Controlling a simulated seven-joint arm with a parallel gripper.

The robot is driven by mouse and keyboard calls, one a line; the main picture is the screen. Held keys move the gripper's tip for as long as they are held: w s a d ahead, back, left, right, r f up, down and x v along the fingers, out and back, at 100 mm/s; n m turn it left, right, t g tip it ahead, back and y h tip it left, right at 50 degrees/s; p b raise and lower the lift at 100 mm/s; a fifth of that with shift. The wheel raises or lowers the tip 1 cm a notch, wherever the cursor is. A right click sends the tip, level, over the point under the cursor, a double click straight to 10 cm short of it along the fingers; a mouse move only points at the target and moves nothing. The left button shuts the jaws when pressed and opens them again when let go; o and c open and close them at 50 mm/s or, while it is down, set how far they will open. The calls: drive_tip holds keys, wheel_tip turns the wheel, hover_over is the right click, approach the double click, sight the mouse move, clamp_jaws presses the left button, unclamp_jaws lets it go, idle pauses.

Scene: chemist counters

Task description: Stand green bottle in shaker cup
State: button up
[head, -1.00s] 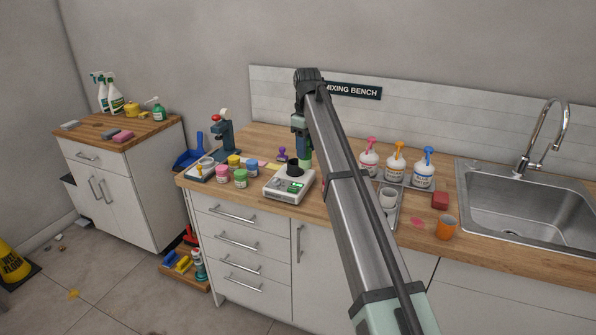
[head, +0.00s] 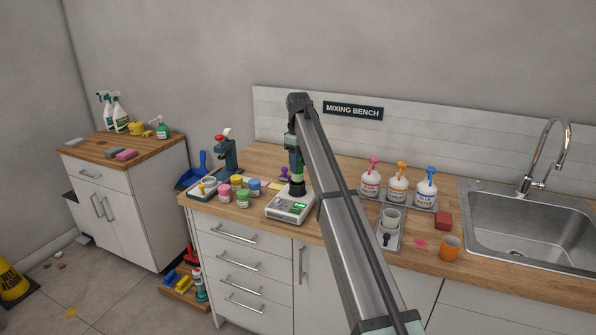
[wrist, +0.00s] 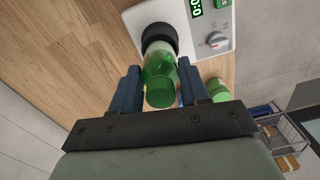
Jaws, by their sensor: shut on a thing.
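The green bottle (wrist: 160,72) is between the fingers of my gripper (wrist: 160,92), which is shut on it. The black shaker cup (wrist: 160,38) sits on a white mixer with a green display (wrist: 200,50). In the wrist view the bottle's far end meets the cup's mouth. In the head view my gripper (head: 297,168) points down over the cup (head: 297,188), with a bit of green just above the rim. I cannot tell how deep the bottle's base is in the cup.
Several colored jars (head: 238,183) stand left of the mixer (head: 288,206). A tray with a grey cup (head: 391,217) is to the right. Behind it stand pump bottles (head: 398,185). An orange cup (head: 450,248) is near the sink (head: 530,220).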

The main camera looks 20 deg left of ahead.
drive_tip(key=shift+f, duration=1.55)
drive_tip(key=shift+f, duration=0.35)
drive_tip(key=o, duration=1.1)
drive_tip(key=shift+r, duration=0.15)
wheel_tip(320, 180, up, 12)
drive_tip(key=shift+r, duration=0.25)
